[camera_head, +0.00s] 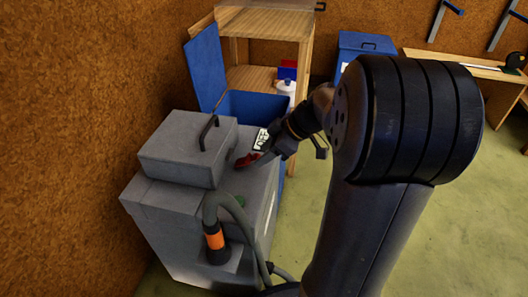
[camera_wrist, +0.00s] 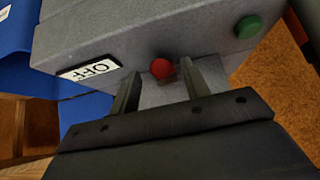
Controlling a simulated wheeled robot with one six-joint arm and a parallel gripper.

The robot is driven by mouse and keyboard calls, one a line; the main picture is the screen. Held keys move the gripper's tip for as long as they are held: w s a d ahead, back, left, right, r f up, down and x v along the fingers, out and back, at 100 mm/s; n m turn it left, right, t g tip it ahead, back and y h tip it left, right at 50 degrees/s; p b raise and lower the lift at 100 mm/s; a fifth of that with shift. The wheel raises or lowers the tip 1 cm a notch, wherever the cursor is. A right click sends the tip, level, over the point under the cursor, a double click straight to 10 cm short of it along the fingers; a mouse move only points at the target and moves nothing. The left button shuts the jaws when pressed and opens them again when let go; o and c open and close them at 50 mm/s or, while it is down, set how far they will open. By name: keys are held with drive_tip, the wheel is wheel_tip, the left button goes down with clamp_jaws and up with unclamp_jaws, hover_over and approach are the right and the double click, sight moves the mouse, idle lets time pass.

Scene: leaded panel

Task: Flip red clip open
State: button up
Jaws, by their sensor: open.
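The red clip (camera_head: 247,159) shows as a small red piece on the grey machine, beside the grey box with the black handle. In the wrist view the red clip (camera_wrist: 161,68) looks like a rounded red knob against the grey face, lying between my fingertips. My gripper (camera_wrist: 166,76) is open with one finger on either side of it; I cannot tell whether a finger touches it. In the head view my gripper (camera_head: 271,151) reaches in from the right, partly hidden by my arm.
A white OFF label (camera_wrist: 89,69) and a green button (camera_wrist: 248,27) flank the clip. A grey hose with an orange collar (camera_head: 214,241) stands at the machine's front. A blue bin (camera_head: 205,70) and wooden shelf (camera_head: 262,22) are behind. Floor at right is clear.

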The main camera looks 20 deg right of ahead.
drive_tip(key=p+v, duration=0.2)
drive_tip(key=v, duration=0.7)
drive_tip(key=shift+s+d+r+p, duration=0.15)
drive_tip(key=shift+d+r+p, duration=0.05)
drive_tip(key=shift+r+p, duration=0.15)
drive_tip(key=shift+f, duration=0.15)
drive_tip(key=b+x, duration=0.3)
drive_tip(key=x, duration=0.7)
drive_tip(key=shift+a+f, duration=0.2)
drive_tip(key=shift+f, duration=0.05)
drive_tip(key=shift+r, duration=0.1)
